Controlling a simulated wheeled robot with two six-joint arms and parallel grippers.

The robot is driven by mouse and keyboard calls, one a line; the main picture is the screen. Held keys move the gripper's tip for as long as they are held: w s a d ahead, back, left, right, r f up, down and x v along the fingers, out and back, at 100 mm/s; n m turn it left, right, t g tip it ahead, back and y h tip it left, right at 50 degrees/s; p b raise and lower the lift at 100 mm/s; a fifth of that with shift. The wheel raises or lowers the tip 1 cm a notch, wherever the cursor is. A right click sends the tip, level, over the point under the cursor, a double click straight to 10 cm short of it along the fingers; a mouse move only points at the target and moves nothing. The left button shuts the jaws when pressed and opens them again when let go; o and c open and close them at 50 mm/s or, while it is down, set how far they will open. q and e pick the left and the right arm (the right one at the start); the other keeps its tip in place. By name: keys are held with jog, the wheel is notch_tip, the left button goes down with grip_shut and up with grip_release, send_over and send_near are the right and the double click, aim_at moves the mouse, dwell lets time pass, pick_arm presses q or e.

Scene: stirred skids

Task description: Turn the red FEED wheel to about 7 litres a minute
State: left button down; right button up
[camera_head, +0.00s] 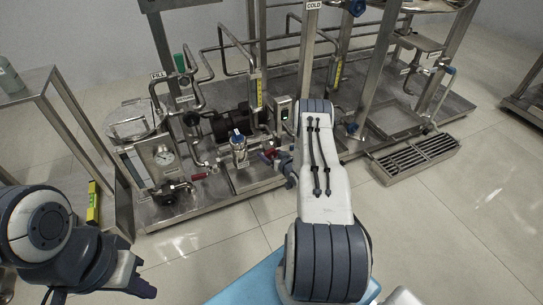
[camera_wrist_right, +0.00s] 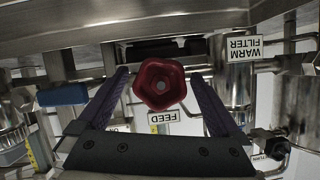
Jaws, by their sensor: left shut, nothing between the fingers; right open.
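The red FEED wheel (camera_wrist_right: 161,84) is a five-lobed knob in the right wrist view, with an upside-down FEED label (camera_wrist_right: 166,117) beside it. My right gripper (camera_wrist_right: 158,76) is open, with one purple finger on each side of the wheel. Gaps show between wheel and fingers; I cannot tell whether either touches. In the head view my right gripper (camera_head: 277,160) is at the skid's front, and the arm partly hides that area. My left gripper (camera_head: 140,287) is shut and empty at the lower left, away from the skid. Yellow-marked sight gauges (camera_head: 259,93) stand upright on the skid; their readings are too small to tell.
A red-handled valve (camera_head: 201,176) and a round dial (camera_head: 164,157) are left on the skid. A metal stand (camera_head: 62,115) is at far left.

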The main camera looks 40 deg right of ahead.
jog(key=c, duration=1.3)
jog(key=shift+a+r+n+p, duration=0.15)
jog(key=shift+n+p, duration=0.25)
jog(key=shift+p, duration=0.3)
jog(key=shift+n+h+p, duration=0.4)
jog(key=shift+n+h, duration=0.4)
jog(key=o, duration=1.3)
